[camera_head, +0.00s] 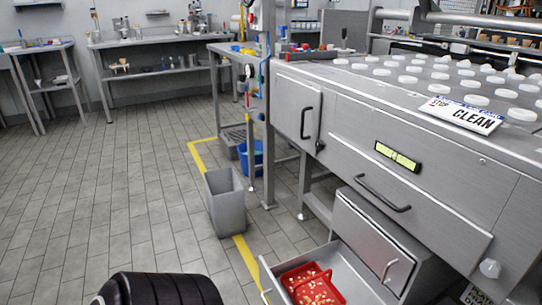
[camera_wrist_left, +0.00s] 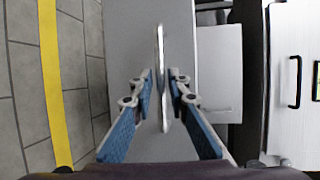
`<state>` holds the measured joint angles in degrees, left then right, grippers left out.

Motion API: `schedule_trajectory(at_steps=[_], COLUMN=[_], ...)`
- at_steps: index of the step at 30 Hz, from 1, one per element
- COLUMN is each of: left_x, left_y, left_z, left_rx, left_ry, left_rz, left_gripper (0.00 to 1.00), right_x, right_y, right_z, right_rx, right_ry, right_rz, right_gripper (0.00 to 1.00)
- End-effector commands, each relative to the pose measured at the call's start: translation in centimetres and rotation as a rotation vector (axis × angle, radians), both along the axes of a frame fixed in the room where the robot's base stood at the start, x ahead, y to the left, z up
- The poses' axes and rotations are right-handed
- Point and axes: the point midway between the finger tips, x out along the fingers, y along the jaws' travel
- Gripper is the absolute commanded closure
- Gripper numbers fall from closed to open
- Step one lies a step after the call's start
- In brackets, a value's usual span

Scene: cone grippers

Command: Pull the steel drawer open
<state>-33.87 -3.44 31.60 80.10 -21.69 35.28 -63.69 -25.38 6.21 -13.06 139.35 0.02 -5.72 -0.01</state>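The steel drawer (camera_head: 348,262) at the bottom of the head view stands pulled out from under the workstation, with a red tray (camera_head: 312,284) of small pale pieces inside. In the left wrist view its grey front (camera_wrist_left: 136,40) fills the middle, with an upright bar handle (camera_wrist_left: 160,60). My left gripper (camera_wrist_left: 161,82) has one blue-padded finger on each side of this handle. A narrow gap shows at each side, so it looks open around the bar. In the head view it is out of frame. My right gripper is in no view.
A closed drawer with a bar handle (camera_head: 391,270) is just right of the open one. Larger drawer fronts with dark handles (camera_head: 382,193) are above. A grey bin (camera_head: 225,201) stands on the floor by a yellow line (camera_head: 247,262). The tiled floor at left is clear.

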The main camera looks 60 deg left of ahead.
Motion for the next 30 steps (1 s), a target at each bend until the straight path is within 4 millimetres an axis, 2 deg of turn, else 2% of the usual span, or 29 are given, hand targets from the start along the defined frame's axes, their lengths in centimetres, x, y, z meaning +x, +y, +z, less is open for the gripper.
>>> schedule_trajectory(at_steps=[6,13,18,30], left_x=[-4.6,-8.3,-9.6,-9.7], left_y=[-1.5,-2.7,-3.1,-3.1], left_z=[0.8,1.6,1.8,1.9], left_rx=[-0.002,-0.001,0.0,0.0], left_ry=[0.003,0.003,0.001,0.0], left_rz=[0.003,0.002,0.002,0.002], left_gripper=[0.85,0.85,0.85,0.85], right_x=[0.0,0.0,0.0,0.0], right_y=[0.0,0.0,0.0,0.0], right_z=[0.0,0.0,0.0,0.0], right_rx=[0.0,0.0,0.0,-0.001], right_ry=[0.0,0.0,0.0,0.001], right_rz=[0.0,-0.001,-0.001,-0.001], right_gripper=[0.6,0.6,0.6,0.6])
